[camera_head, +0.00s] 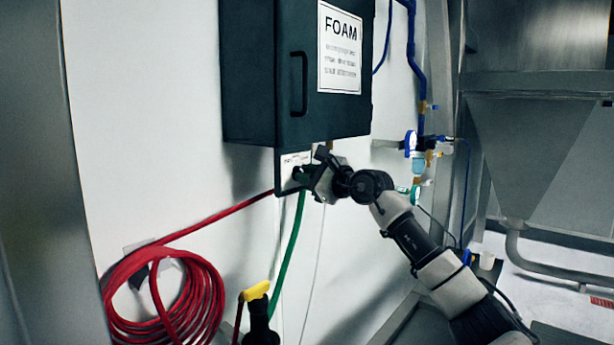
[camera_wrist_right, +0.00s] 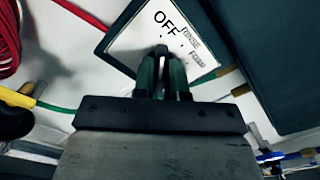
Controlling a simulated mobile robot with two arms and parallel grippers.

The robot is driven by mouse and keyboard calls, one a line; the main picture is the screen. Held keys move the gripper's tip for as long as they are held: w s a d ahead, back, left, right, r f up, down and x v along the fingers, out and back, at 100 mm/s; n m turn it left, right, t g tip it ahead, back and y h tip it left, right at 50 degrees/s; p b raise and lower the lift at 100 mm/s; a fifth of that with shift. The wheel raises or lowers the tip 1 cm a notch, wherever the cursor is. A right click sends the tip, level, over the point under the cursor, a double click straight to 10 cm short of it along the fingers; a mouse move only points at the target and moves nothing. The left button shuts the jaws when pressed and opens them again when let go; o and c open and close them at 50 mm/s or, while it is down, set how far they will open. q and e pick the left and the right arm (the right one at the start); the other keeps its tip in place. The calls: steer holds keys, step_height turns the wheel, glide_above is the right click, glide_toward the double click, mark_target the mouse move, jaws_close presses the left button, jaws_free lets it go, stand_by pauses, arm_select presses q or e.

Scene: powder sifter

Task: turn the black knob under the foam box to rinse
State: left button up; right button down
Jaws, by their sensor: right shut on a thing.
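The dark foam box (camera_head: 295,70) hangs on the wall with a white FOAM sign. Under it is a small white label plate (camera_head: 293,160). In the right wrist view the plate (camera_wrist_right: 138,48) reads OFF, RINSE and FOAM. My right gripper (camera_head: 302,178) is at this plate. In the wrist view its two fingers (camera_wrist_right: 161,75) are shut on the black knob (camera_wrist_right: 162,51). Only the knob's tip shows between the fingers, just below the word OFF. The exact setting is hard to tell because the fingers hide most of the knob. My left gripper is out of view.
A red hose (camera_head: 205,285) hangs coiled at the lower left and runs up to the plate. A green hose (camera_head: 291,250) hangs below the plate near a yellow-topped black nozzle (camera_head: 257,292). Blue pipes (camera_head: 416,60) and a metal hopper (camera_head: 530,140) stand at right.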

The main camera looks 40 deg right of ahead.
steer(key=shift+d+m+p, duration=0.1)
steer(key=shift+m+p, duration=0.5)
steer(key=shift+m, duration=3.6)
steer(key=c, duration=1.2)
jaws_free()
steer(key=shift+o, duration=0.2)
